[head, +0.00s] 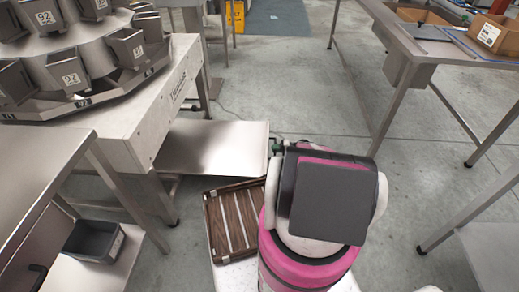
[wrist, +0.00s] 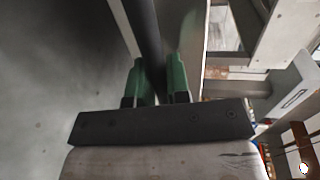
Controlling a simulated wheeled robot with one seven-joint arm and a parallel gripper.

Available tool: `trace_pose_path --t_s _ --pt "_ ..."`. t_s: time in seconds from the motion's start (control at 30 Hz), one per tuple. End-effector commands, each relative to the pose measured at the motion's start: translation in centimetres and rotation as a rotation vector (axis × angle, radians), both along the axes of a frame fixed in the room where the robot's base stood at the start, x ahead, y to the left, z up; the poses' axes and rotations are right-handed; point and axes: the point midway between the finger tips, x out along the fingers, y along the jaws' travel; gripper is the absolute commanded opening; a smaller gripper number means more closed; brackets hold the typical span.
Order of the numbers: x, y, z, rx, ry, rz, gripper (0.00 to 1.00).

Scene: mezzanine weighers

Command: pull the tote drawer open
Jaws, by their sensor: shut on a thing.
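A flat steel panel (head: 212,147), which looks like the top or tray of the tote drawer, juts out to the right from under the weigher's frame. My gripper (head: 276,147) is at its right edge, largely hidden behind my arm in the head view. In the wrist view my gripper's green fingers (wrist: 160,88) are closed on both sides of a long dark bar (wrist: 143,28), apparently the drawer handle. The bar runs along a pale steel face. The inside of the drawer is not visible.
A brown slatted crate (head: 232,222) lies just left of my body. A grey bin (head: 95,241) sits on a low shelf at lower left. A steel table (head: 440,48) with cardboard boxes stands at right. Open floor (head: 300,95) lies between.

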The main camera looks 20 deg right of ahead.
Motion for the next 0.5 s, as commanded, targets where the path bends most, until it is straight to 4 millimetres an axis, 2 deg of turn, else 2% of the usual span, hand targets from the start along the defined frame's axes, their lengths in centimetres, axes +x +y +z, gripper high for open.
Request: trace_pose_path --t_s 0.03,0.2,0.33,0.5 --pt "-0.5 -1.8 -0.1 -0.001 -0.001 -0.005 0.00" --pt "-1.9 -5.7 -0.2 -0.002 0.000 -0.005 0.00" --pt "-2.7 -7.8 -0.2 -0.002 0.000 -0.003 0.00" --pt "-3.2 -9.3 -0.2 -0.003 0.001 -0.002 0.00"
